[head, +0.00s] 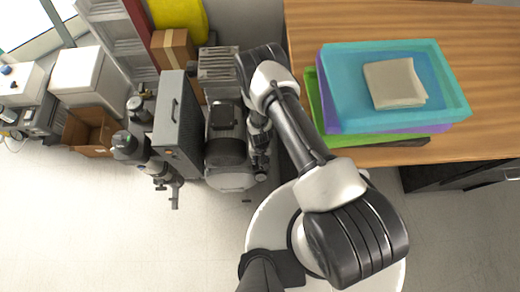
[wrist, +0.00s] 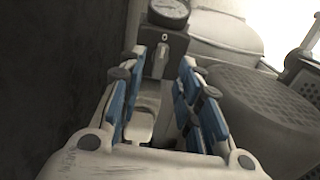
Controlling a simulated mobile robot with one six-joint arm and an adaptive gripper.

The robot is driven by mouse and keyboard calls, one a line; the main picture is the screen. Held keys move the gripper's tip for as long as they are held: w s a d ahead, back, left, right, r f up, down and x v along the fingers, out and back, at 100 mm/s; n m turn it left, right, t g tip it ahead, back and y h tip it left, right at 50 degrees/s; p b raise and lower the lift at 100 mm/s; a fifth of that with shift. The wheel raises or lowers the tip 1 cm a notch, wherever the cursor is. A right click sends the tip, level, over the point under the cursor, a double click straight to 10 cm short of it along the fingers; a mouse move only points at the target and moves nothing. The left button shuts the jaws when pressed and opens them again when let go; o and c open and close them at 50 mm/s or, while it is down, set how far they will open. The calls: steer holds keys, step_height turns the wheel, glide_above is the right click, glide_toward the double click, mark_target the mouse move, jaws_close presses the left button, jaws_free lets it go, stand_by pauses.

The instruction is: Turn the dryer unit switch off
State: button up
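My gripper (wrist: 162,75) shows in the wrist view with its blue-padded fingers apart and nothing held between them. Beyond and between the fingertips is a grey box with a small upright light-coloured lever, which looks like the switch (wrist: 161,60). A round pressure gauge (wrist: 168,12) sits above it. I cannot tell whether the fingers touch the lever. The switch cannot be made out there. A grey cabinet with a handle (head: 177,118) stands left of the compressor (head: 226,145).
A dark wall-like surface (wrist: 55,70) fills the left of the wrist view, and a ribbed round housing (wrist: 262,105) is close on the right. In the head view, a wooden table (head: 375,20) with stacked trays (head: 455,95) stands right of my arm. The floor in front is clear.

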mark_target(260, 161)
step_height(260, 161, up, 9)
steer(key=shift+f, duration=0.2)
stand_by(0.6)
